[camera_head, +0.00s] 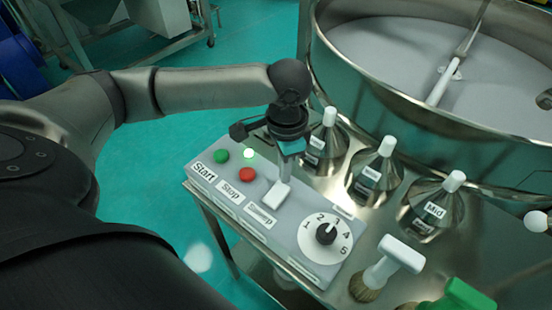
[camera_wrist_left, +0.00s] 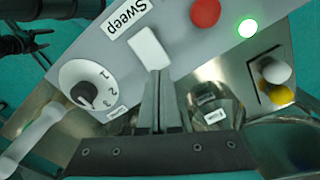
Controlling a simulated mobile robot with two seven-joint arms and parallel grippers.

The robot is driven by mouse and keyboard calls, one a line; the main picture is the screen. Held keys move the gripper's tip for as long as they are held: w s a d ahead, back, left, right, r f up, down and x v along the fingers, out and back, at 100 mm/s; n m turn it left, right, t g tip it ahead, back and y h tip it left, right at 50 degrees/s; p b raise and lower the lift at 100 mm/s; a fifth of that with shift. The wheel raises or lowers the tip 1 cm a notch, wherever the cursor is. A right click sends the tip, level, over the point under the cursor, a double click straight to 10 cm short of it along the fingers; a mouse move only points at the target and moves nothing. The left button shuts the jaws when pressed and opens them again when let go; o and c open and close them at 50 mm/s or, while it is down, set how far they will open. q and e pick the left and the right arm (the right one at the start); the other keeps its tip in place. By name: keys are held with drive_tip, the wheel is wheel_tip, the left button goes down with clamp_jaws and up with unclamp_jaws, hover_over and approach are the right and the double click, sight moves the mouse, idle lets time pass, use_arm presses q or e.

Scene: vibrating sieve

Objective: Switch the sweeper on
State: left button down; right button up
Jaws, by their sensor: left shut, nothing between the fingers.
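The grey control box (camera_head: 325,252) lies on the steel table. Its white switch (camera_head: 275,194) sits by the label "Sweep" (camera_head: 262,216). The switch also shows in the left wrist view (camera_wrist_left: 149,47). My left gripper (camera_head: 288,178) points down over the box, its fingers shut with nothing between them. In the left wrist view the fingertips (camera_wrist_left: 157,76) are right at the edge of the white switch; I cannot tell whether they touch it. The label "Sweep" (camera_wrist_left: 125,20) is readable there. My right gripper is not in view.
A green Start button (camera_head: 221,156), a red Stop button (camera_head: 247,174), a lit green lamp (camera_head: 249,154) and a numbered dial (camera_head: 326,233) are on the box. Several steel bottles (camera_head: 373,180), brushes (camera_head: 384,268) and the large round sieve (camera_head: 370,95) stand close to the right.

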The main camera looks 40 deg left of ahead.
use_arm(q)
drive_tip(key=shift+f+b, duration=0.3)
drive_tip(key=shift+f, duration=0.85)
idle(0.9)
drive_tip(key=shift+r, duration=0.1)
wheel_tip(320, 180, up, 7)
drive_tip(key=p, duration=1)
idle(0.4)
